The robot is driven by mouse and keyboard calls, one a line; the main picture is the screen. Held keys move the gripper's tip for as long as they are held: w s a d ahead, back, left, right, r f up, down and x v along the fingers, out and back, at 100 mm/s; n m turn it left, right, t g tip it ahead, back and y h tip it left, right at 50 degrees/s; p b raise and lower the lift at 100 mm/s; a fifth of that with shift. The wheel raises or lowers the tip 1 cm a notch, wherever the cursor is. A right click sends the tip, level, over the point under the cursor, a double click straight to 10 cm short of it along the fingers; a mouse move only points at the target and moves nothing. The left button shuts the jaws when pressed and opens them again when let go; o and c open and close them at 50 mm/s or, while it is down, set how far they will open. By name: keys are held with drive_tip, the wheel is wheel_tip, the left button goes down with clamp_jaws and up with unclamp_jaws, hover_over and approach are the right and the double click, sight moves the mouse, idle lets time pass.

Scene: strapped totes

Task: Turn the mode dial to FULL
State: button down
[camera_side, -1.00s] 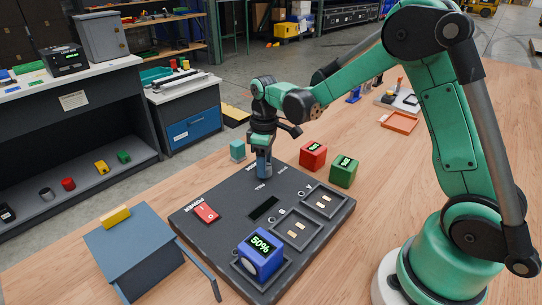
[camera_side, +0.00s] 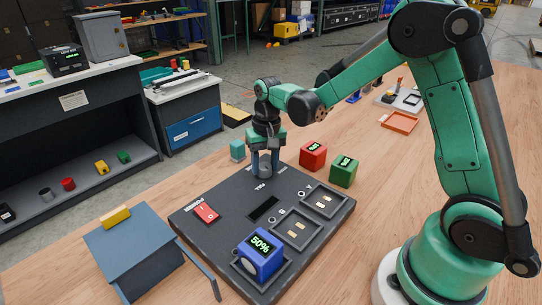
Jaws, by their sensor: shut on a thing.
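The mode dial (camera_side: 265,171) is a small dark grey knob near the back edge of the dark control panel (camera_side: 228,232). My gripper (camera_side: 265,165) points down at it, with one finger on each side, shut on the dial.
On the panel are a red power switch (camera_side: 206,212), a dark display and a blue 50% block (camera_side: 260,256) in a bay; two bays are empty. A blue-grey box (camera_side: 135,252) stands at front left.

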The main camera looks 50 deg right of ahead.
sight(266, 166)
drive_tip(key=m, duration=0.4)
drive_tip(key=shift+m, duration=0.3)
drive_tip(key=m, duration=0.4)
idle(0.3)
drive_tip(key=shift+c, duration=1.9)
unclamp_jaws()
drive_tip(key=shift+s+r, duration=0.2)
drive_tip(key=shift+r, duration=2.65)
